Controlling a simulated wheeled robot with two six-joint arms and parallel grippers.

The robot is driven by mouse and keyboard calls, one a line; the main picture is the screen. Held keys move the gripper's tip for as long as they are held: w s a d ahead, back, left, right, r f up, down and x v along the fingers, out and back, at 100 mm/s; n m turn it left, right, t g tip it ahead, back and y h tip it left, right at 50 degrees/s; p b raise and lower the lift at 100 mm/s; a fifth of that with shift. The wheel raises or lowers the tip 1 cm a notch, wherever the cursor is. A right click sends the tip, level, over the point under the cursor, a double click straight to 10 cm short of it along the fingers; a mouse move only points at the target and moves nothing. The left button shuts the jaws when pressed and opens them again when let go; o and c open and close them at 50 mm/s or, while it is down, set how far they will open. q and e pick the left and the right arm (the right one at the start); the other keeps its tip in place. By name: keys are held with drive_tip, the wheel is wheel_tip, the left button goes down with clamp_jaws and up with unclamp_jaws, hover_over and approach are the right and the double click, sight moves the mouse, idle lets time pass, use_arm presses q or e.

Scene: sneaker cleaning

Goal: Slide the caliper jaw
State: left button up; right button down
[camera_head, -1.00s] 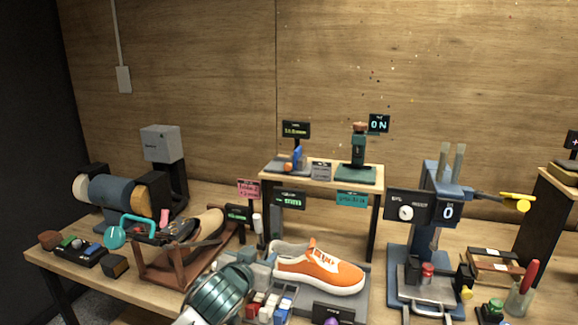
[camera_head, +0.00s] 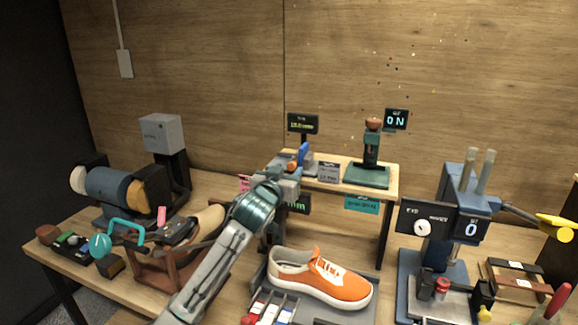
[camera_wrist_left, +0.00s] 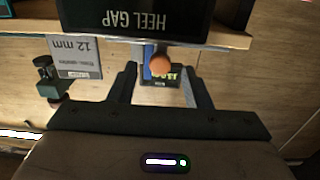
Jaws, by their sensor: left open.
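The caliper stands at the left end of the raised wooden shelf, with a blue jaw (camera_head: 303,153) and an orange knob (camera_head: 292,166). My left gripper (camera_head: 286,172) is at the shelf's front edge, right by the caliper, and covers part of it. In the left wrist view the orange knob (camera_wrist_left: 160,63) sits between the two open fingers (camera_wrist_left: 161,82), with gaps on both sides. A dark plate reading HEEL GAP (camera_wrist_left: 140,18) fills the top of that view. My right gripper is not in view.
A 12 mm tag (camera_head: 328,171) and a force gauge stand (camera_head: 368,172) are on the shelf (camera_head: 392,175) to the right. An orange sneaker (camera_head: 335,285) lies below, with a blue press (camera_head: 455,225) farther right. A display (camera_head: 303,123) stands behind the caliper.

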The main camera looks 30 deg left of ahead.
use_arm(q)
drive_tip(key=shift+w+a, duration=0.1)
drive_tip(key=shift+w, duration=0.65)
drive_tip(key=shift+c, duration=0.8)
drive_tip(key=c, duration=0.3)
clamp_jaws()
drive_tip(key=shift+a, duration=0.15)
drive_tip(key=a, duration=0.1)
drive_tip(key=s+a, duration=0.1)
drive_tip(key=a, duration=0.1)
drive_tip(key=shift+a, duration=0.3)
drive_tip(key=shift+o, duration=2.3)
unclamp_jaws()
drive_tip(key=shift+d, duration=0.25)
drive_tip(key=b+v, duration=0.2)
drive_tip(key=v, duration=0.8)
drive_tip(key=shift+s+a+b, duration=0.25)
drive_tip(key=shift+s+b, duration=0.15)
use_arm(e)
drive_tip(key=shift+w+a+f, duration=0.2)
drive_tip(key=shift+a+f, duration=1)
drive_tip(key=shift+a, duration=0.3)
